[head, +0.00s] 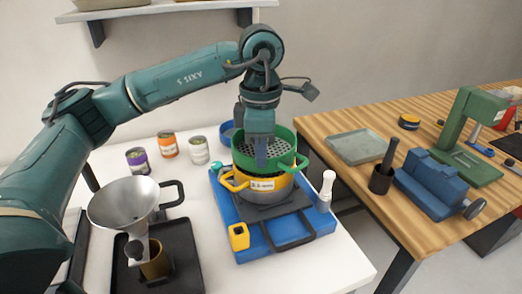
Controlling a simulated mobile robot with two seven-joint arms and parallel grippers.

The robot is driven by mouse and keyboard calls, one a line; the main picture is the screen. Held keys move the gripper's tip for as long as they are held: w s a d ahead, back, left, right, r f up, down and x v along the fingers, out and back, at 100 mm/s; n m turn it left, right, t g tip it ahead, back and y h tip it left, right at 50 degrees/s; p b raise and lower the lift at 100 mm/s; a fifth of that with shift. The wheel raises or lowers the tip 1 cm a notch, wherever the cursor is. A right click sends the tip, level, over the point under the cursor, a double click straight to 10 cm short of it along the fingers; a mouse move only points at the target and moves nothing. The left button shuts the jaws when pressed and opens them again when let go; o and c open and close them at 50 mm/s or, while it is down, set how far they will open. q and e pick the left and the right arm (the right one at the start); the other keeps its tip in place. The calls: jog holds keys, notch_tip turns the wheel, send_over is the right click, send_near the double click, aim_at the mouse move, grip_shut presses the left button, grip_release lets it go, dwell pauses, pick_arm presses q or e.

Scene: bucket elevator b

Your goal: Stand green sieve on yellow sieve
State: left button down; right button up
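The green sieve (285,164), round with a perforated bottom, sits right above the yellow sieve (262,187) near the right side of the white table. The two look about level and overlap closely; I cannot tell whether the green one is fully seated. The yellow sieve has side handles and a white label, and sits on a dark plate over a blue base (272,246). My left gripper (261,160) points down into the green sieve, near its front wall. Its fingertips are partly hidden, so I cannot tell whether it grips the rim. My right gripper is not in view.
A metal funnel (124,201) stands on a dark tray at left. Several small jars, including an orange one (168,145), stand behind. A white bottle (326,186) is close right of the sieves. A wooden bench (420,215) holds a blue vise (436,188).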

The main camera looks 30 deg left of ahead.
pick_arm(q)
jog(key=shift+f+b, duration=0.6)
jog(key=shift+f, duration=0.05)
jog(key=c, duration=1.6)
grip_release()
jog(key=shift+c, duration=0.2)
jog(key=shift+r+p, duration=0.5)
jog(key=shift+r, duration=0.05)
notch_tip(320, 180, up, 12)
jog(key=p, duration=0.1)
jog(key=shift+r, duration=0.1)
